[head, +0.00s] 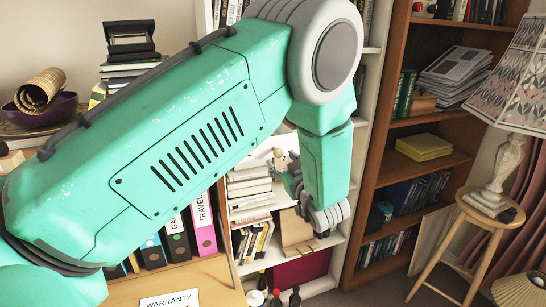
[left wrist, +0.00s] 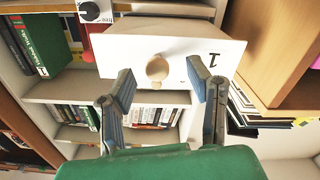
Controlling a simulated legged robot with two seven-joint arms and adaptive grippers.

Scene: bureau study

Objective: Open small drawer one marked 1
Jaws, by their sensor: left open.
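The white front of the small drawer (left wrist: 115,58) marked 1 fills the upper middle of the left wrist view, with its numeral (left wrist: 213,57) right of centre. A round, pale wooden knob (left wrist: 157,68) stands out from it. My left gripper (left wrist: 161,76) is open, and the knob appears between its two fingertips, with a gap on each side. I cannot tell how deep the fingers reach around it. In the head view my left gripper (head: 325,216) is in front of the white bookcase, and my green arm hides much of the scene. My right gripper is not in view.
The white bookcase (head: 358,165) holds books and bottles. A brown bookcase (head: 390,120) and a stool (head: 488,212) with a lamp (head: 497,175) stand to the right. Upright folders (head: 204,225) and a WARRANTY paper (head: 170,299) are on the desk at lower left.

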